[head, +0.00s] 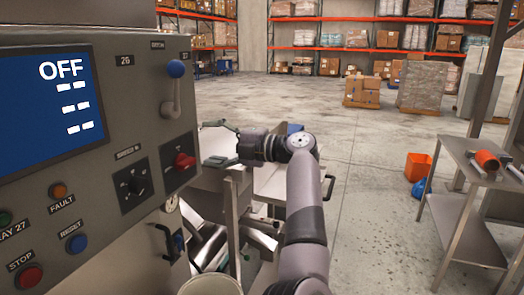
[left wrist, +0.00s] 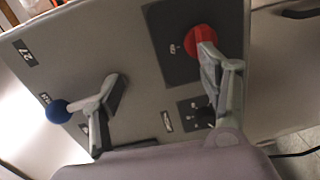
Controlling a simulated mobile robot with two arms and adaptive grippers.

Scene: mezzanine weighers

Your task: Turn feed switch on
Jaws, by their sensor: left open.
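The control panel (head: 125,110) fills the left of the head view, with a blue screen reading OFF. A lever with a blue ball (head: 175,68) stands at its upper right. A red rotary switch (head: 183,161) sits lower, beside a black rotary switch (head: 134,187); I cannot read which is the feed switch. My left gripper (head: 206,142) is open and empty, just right of the panel. In the left wrist view its fingers (left wrist: 158,66) are spread before the panel. One finger overlaps the red switch (left wrist: 200,38); the other is near the blue ball (left wrist: 58,111). Contact cannot be told.
Fault (head: 59,191), reset (head: 77,243) and stop (head: 28,277) buttons are on the panel's lower part. Metal machinery lies below my left arm. A metal table (head: 480,180) and an orange bin (head: 418,167) stand at right.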

